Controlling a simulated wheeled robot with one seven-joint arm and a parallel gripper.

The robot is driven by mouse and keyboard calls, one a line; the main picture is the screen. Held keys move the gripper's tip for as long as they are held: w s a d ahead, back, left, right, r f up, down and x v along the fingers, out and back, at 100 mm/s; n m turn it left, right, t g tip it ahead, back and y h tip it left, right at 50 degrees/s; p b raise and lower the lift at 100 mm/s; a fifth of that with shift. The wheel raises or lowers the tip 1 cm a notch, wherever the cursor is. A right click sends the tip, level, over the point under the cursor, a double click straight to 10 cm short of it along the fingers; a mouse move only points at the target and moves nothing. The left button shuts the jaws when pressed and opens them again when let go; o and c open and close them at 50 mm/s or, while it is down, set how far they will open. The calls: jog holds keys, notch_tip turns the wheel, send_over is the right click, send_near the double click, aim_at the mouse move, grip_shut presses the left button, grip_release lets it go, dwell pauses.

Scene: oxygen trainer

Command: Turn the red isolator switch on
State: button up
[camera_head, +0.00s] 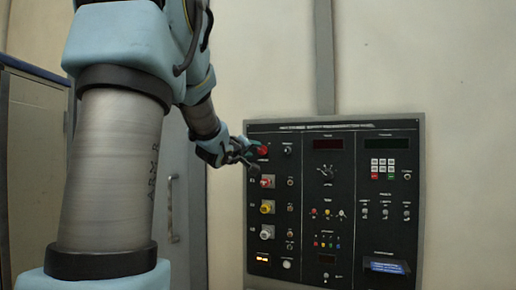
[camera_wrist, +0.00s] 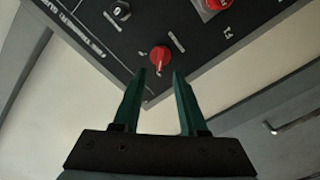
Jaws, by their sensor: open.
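The red isolator switch (camera_head: 263,150) is a round red knob at the top left of the black control panel (camera_head: 340,128). It also shows in the wrist view as a red knob with a pointer (camera_wrist: 160,55), just ahead of my fingertips. My gripper (camera_head: 250,157) is at the panel's upper left edge, close to the knob. In the wrist view my gripper (camera_wrist: 159,72) is open, with its two green fingers apart and the knob lined up between their tips. I cannot tell whether the fingers touch the knob.
A red fitting (camera_head: 266,182), a yellow fitting (camera_head: 267,207) and a white fitting (camera_head: 267,232) are below the switch. A small dark knob (camera_wrist: 121,10) is near it in the wrist view. A grey door (camera_head: 172,215) with a handle is left of the panel.

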aim_at(260, 150)
jog(key=shift+p+x, duration=0.7)
jog(key=shift+x, duration=2)
jog(key=shift+c, duration=0.4)
grip_shut()
